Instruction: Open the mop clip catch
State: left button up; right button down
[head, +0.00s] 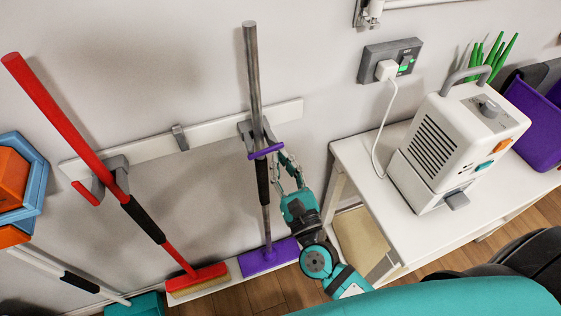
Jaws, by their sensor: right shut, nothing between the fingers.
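The mop has a grey metal handle (252,70) with a black grip and a purple head (268,258). It stands nearly upright in a grey clip (246,132) on the white wall rail. The clip's purple catch (262,153) lies across the handle; I cannot tell whether it is latched. My right gripper (285,163) is shut and empty, just right of the handle, with its fingertips close to the catch's right end. I cannot tell whether they touch it. My left gripper is not in view.
A red broom (87,132) leans in another clip on the left of the rail (150,148). A white table (365,160) with a white dryer unit (450,145) stands on the right. Its cord runs to a wall socket (388,62). Blue and orange hexagonal shelves (36,198) are far left.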

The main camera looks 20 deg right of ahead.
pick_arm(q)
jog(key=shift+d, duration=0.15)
pick_arm(e)
jog(key=v, duration=1.2)
